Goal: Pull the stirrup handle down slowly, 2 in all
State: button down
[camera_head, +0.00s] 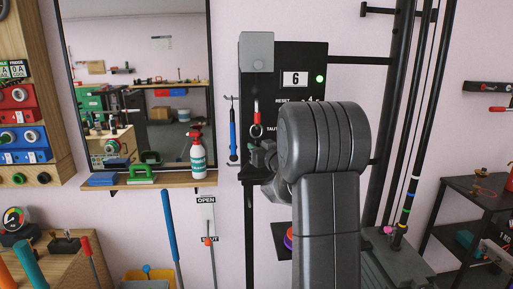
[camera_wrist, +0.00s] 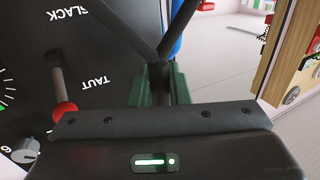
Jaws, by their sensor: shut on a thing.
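The dark stirrup handle (camera_wrist: 139,31) shows in the wrist view as two thin bars meeting in a V just beyond my jaws. My gripper (camera_wrist: 160,87) has its green jaw pads closed around the short dark part where the bars meet. In the head view my gripper (camera_head: 263,160) is beside the lower part of the black machine panel (camera_head: 312,60), mostly behind my arm. The handle cannot be made out clearly there. The panel's display (camera_head: 295,79) reads 6, with a green light (camera_head: 320,79) lit beside it.
A red-tipped lever (camera_wrist: 64,110) is near the TAUT mark. A blue-handled hook tool (camera_head: 233,135) hangs left of the panel. A shelf (camera_head: 135,181) bears a spray bottle (camera_head: 197,155). Black upright posts (camera_head: 393,110) stand right of my arm.

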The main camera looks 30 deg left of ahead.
aim_at(258, 174)
jog(key=shift+f, duration=0.25)
jog(key=shift+f+b, duration=0.9)
jog(key=shift+f, duration=0.2)
jog(key=shift+f+b, duration=0.95)
jog(key=shift+f, duration=0.2)
jog(key=shift+f+b, duration=0.95)
jog(key=shift+f, duration=0.3)
jog(key=shift+f+b, duration=0.95)
jog(key=shift+f, duration=0.25)
